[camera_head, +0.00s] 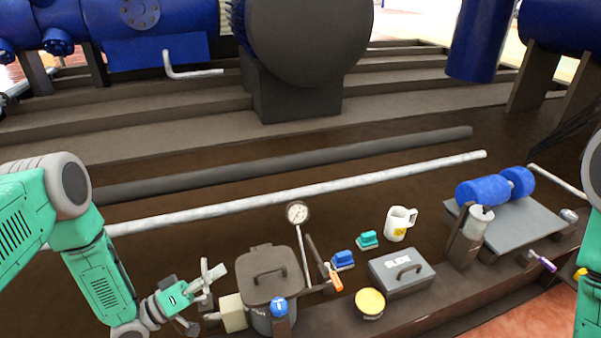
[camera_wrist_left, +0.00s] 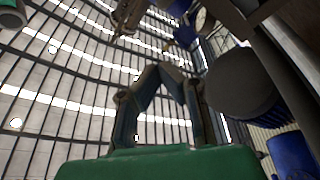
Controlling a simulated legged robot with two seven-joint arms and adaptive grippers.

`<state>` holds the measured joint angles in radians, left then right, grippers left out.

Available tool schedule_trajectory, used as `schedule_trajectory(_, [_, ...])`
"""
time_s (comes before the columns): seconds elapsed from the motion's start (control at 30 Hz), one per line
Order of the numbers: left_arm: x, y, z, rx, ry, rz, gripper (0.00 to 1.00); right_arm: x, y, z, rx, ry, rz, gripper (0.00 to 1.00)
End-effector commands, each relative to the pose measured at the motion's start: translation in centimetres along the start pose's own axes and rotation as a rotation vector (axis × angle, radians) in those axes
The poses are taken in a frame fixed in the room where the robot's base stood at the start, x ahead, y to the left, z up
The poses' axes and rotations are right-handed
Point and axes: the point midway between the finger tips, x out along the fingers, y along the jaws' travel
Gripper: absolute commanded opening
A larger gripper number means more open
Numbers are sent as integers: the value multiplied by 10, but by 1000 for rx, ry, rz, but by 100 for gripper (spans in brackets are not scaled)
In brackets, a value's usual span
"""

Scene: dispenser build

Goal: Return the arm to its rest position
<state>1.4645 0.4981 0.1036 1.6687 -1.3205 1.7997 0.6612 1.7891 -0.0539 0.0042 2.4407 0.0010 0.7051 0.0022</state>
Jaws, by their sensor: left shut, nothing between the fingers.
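My left arm (camera_head: 100,285) comes in from the left, green and grey. My left gripper (camera_head: 213,270) is raised just left of the grey lidded pot (camera_head: 268,285), tilted upward, shut and empty. In the left wrist view its fingers (camera_wrist_left: 160,72) meet in an arch against the roof, with nothing between them. Only a part of my right arm (camera_head: 590,290) shows at the right edge; its gripper is out of the picture.
A pale box (camera_head: 233,313) sits close below the left gripper. Pipes (camera_head: 300,192) run behind.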

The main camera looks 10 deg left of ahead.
Motion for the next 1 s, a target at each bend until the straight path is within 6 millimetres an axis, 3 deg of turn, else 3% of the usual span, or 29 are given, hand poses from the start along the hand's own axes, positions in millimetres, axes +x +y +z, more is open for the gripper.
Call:
schedule_trajectory(0.17, [20, 5, 15, 22, -55, -126, 0, -13, 0, 0, -1, 0, -1, 0])
schedule_trajectory(0.27, [33, 10, 40, 58, -169, -320, 0, -29, 0, -2, -1, 0, -1, 0])
schedule_trajectory(0.37, [24, 22, 72, 99, -356, -550, 0, -47, 0, -3, -1, 0, -1, 0])
schedule_trajectory(0.47, [-13, 44, 99, 135, -594, -779, 0, -64, 0, -4, -1, 0, 0, 0])
schedule_trajectory(0.5, [-34, 57, 107, 148, -699, -867, 0, -71, 0, -4, 0, 0, 0, 0])
schedule_trajectory(0.6, [-91, 91, 114, 159, -930, -1053, 0, -84, 0, -4, 0, 0, 0, 0])
schedule_trajectory(0.7, [-132, 119, 111, 156, -1083, -1173, 0, -91, 0, -5, -1, 0, 0, 0])
schedule_trajectory(0.83, [-161, 140, 107, 146, -1188, -1254, 0, -95, 0, -5, -1, 0, 0, 0])
schedule_trajectory(1.0, [-169, 148, 107, 142, -1221, -1281, 0, -95, 0, -5, -1, 0, -1, 0])
